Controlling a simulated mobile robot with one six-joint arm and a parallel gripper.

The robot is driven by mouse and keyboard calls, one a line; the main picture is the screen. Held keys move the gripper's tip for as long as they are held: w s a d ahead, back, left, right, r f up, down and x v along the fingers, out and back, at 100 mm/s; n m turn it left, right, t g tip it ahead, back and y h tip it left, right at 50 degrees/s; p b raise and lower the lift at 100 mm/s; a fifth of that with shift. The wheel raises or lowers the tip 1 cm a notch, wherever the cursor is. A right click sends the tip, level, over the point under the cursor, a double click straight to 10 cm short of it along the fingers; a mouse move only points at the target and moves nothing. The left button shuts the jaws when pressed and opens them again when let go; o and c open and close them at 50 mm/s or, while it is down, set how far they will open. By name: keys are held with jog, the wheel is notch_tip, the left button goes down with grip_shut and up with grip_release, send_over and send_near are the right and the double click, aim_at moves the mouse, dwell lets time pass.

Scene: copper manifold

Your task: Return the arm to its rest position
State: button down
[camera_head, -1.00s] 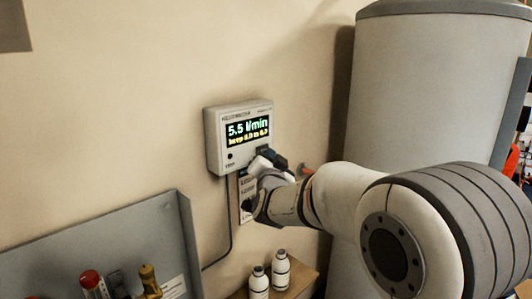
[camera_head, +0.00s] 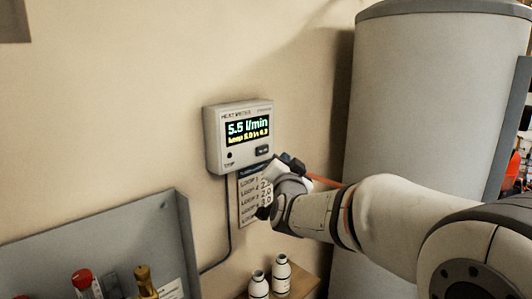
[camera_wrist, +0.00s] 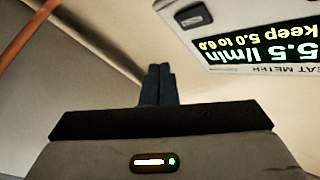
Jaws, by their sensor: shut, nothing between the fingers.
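My gripper (camera_head: 290,160) is in front of the wall, just right of the lower right corner of the heat meter (camera_head: 213,140). In the wrist view my gripper (camera_wrist: 159,70) shows two dark fingers together with nothing between them. The meter (camera_wrist: 235,71) appears upside down at the upper right there, apart from the fingers. Its display reads 5.5 l/min, with a line about keeping 5.0 to 6.0. My arm reaches in from the right in the head view and partly covers the loop card (camera_head: 248,203) below the meter.
A large grey tank (camera_head: 425,100) stands behind my arm on the right. A copper pipe (camera_head: 325,181) passes near my wrist. Two white bottles (camera_head: 281,276) stand on a wooden surface below. A grey panel (camera_head: 90,245) with red- and brass-topped parts is at lower left.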

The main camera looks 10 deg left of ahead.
dwell(0.3)
jog(key=s+d+f+n+g+p, duration=0.2)
jog(key=s+d+f+g+p, duration=0.1)
jog(key=s, duration=0.8)
jog(key=s+d+f+n+g+h+p, duration=0.1)
jog(key=s+d+f+n+g+p, duration=0.1)
jog(key=s+d+f+g, duration=0.3)
jog(key=s+d+f+n+g+h+p, duration=0.1)
jog(key=s+d+f+g+p, duration=0.3)
jog(key=s, duration=1.3)
jog(key=d+n+g+p, duration=0.1)
jog(key=d+g, duration=0.3)
jog(key=d, duration=0.2)
jog(key=shift+d+f+g, duration=0.15)
jog(key=shift+d+g, duration=0.25)
